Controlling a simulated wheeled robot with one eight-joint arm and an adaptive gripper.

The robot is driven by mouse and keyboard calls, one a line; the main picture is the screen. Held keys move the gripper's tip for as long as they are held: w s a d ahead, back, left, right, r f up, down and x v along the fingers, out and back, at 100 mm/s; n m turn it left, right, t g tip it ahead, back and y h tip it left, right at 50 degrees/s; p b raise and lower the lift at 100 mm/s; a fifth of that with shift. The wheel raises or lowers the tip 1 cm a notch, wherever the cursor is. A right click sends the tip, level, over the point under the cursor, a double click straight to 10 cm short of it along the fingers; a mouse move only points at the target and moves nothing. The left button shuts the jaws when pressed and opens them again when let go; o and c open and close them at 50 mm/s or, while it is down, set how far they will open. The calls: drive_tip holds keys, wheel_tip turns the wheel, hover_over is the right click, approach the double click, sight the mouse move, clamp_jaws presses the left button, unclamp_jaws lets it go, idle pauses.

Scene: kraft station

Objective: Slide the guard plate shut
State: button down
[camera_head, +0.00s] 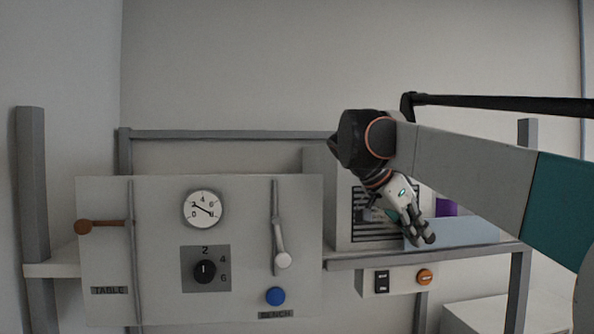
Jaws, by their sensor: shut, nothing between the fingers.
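A pale blue flat panel (468,232), which looks like the guard plate, stands on the bench at the right, beside a light grey box (343,205) with a dark slatted opening (368,228). My gripper (426,238) reaches in from the right and points down, shut and empty. It is in front of the panel's left end and the right part of the slatted opening, hiding some of both. I cannot tell whether the fingers touch the panel. A little green shows at the opening beside the gripper.
A purple thing (446,207) shows behind the panel. The bench rail (430,255) runs below, with a black switch (381,281) and an orange button (424,276) under it. A control board (150,260) with levers, gauge, dial and blue button (275,296) stands left.

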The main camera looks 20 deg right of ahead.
drive_tip(key=s+d, duration=0.2)
drive_tip(key=d, duration=0.7)
drive_tip(key=shift+s+d, duration=0.3)
drive_tip(key=shift+d, duration=0.1)
drive_tip(key=shift+r+p, duration=0.15)
drive_tip(key=shift+p, duration=0.2)
